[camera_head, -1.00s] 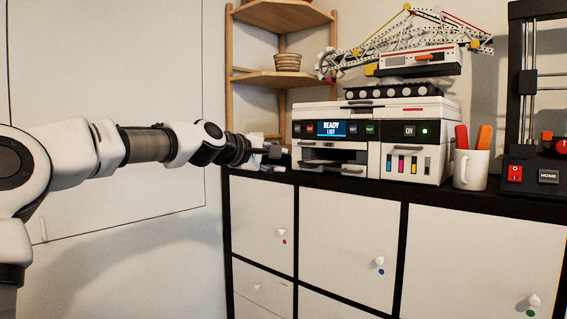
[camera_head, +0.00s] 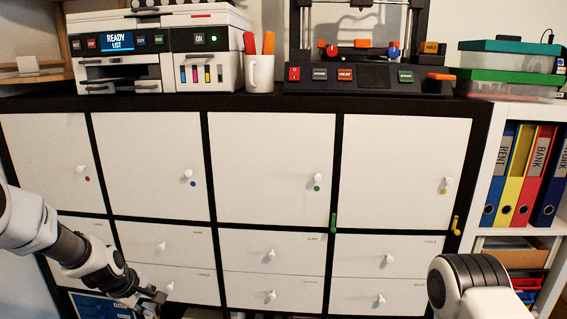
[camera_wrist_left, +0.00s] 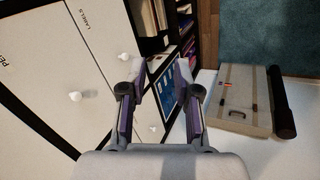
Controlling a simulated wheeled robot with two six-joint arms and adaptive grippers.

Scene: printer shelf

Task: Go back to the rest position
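My left gripper (camera_head: 150,300) hangs low at the left of the head view, in front of the white drawers. In the left wrist view its two fingers (camera_wrist_left: 160,78) are spread apart with nothing between them. My right arm (camera_head: 470,285) shows only as a white and black link at the lower right. The right gripper is out of the picture.
The black-framed cabinet (camera_head: 205,165) has closed white doors and drawers with knobs. On top stand a printer (camera_head: 208,72), a mug (camera_head: 259,74) and a 3D printer (camera_head: 365,77). Binders (camera_head: 523,175) stand at the right. A beige case (camera_wrist_left: 243,98) is in the wrist view.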

